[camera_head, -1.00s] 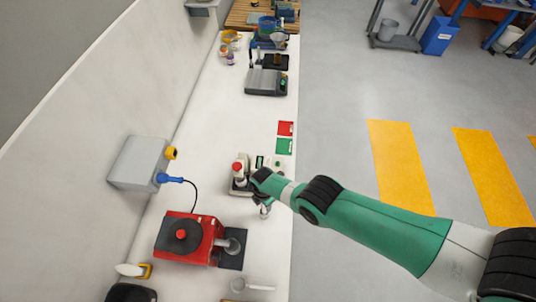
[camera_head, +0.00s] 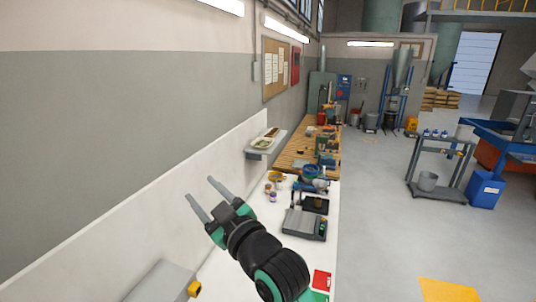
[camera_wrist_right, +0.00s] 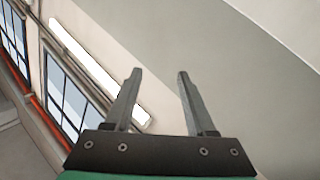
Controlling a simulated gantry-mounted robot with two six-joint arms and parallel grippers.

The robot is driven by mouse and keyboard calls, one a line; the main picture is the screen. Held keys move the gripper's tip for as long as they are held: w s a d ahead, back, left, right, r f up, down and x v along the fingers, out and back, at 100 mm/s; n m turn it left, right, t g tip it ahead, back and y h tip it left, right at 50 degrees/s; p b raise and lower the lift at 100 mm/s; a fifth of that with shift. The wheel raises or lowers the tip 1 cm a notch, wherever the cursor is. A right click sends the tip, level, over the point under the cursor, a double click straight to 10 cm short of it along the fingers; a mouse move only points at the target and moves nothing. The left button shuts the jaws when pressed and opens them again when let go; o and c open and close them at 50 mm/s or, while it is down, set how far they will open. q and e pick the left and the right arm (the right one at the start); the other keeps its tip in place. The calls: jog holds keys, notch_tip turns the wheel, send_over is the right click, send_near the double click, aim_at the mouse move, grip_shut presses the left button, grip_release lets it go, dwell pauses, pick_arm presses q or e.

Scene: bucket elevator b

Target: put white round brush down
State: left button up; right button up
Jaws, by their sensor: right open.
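My right gripper (camera_head: 200,189) is raised in front of the wall, above the white bench. Its two fingers are spread, with nothing between them. They also show apart and empty in the right wrist view (camera_wrist_right: 159,73), against the wall and a ceiling light. I cannot make out a white round brush in either current view. A pale roundish item (camera_head: 260,142) lies on the small wall shelf (camera_head: 262,154), too small to identify. My left gripper is not in view.
A grey scale-like device (camera_head: 304,222) stands on the white bench (camera_head: 240,260), with small bottles (camera_head: 270,190) behind it. A wooden table (camera_head: 296,155) with clutter follows. A grey box (camera_head: 160,282) is at the lower left. Open floor lies right, before a cart (camera_head: 436,190).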

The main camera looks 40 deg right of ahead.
jog(key=s+a+r+m+t+y, duration=0.2)
jog(key=s+r+t, duration=0.6)
jog(key=s+r, duration=1.2)
jog(key=shift+s+a+r+m, duration=0.3)
jog(key=shift+s+r+m, duration=0.05)
jog(key=shift+s+m, duration=0.8)
